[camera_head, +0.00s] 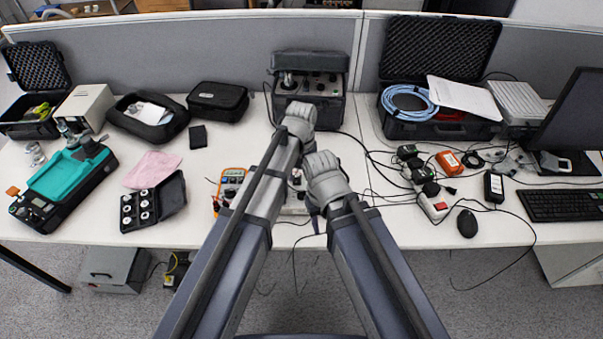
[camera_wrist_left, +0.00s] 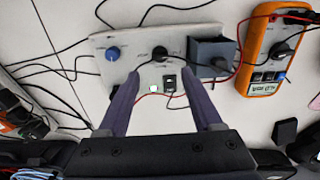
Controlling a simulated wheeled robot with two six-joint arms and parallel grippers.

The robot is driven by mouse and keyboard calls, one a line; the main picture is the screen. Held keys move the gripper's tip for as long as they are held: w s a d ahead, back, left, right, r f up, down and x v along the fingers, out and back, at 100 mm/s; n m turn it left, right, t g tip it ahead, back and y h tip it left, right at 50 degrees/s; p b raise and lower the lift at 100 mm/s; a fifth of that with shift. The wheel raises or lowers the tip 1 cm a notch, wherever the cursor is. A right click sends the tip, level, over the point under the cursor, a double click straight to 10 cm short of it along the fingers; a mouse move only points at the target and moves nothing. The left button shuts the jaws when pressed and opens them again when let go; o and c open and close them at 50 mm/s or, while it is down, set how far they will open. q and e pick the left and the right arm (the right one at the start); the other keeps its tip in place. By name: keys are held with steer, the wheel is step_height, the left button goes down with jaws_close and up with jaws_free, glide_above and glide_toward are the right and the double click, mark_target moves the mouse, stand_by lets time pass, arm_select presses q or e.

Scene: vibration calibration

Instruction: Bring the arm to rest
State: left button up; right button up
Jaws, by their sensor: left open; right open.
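Both my arms reach forward over the white desk, close together in the middle of the head view. My left gripper (camera_wrist_left: 161,82) is open and empty in the left wrist view, its two purple fingers apart over a pale panel box (camera_wrist_left: 158,62) with a blue knob. In the head view my left arm hides most of that gripper. My right gripper (camera_head: 314,214) is mostly hidden beside my right arm; a small purple part shows near the desk's front edge. The panel box also shows partly between my arms in the head view (camera_head: 294,207).
An orange multimeter (camera_head: 231,184) stands left of my arms, and it shows in the left wrist view (camera_wrist_left: 268,50). A black instrument (camera_head: 310,85) stands behind them. Cables and power strips (camera_head: 432,203) lie to the right.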

arm_select(q)
steer(key=shift+s, duration=0.1)
steer(key=s+a+m, duration=0.2)
steer(key=s+a, duration=0.1)
steer(key=s, duration=0.5)
steer(key=s+a+m+y, duration=0.1)
steer(key=s+a+m, duration=0.1)
steer(key=s, duration=0.6)
steer(key=shift+s+a, duration=0.4)
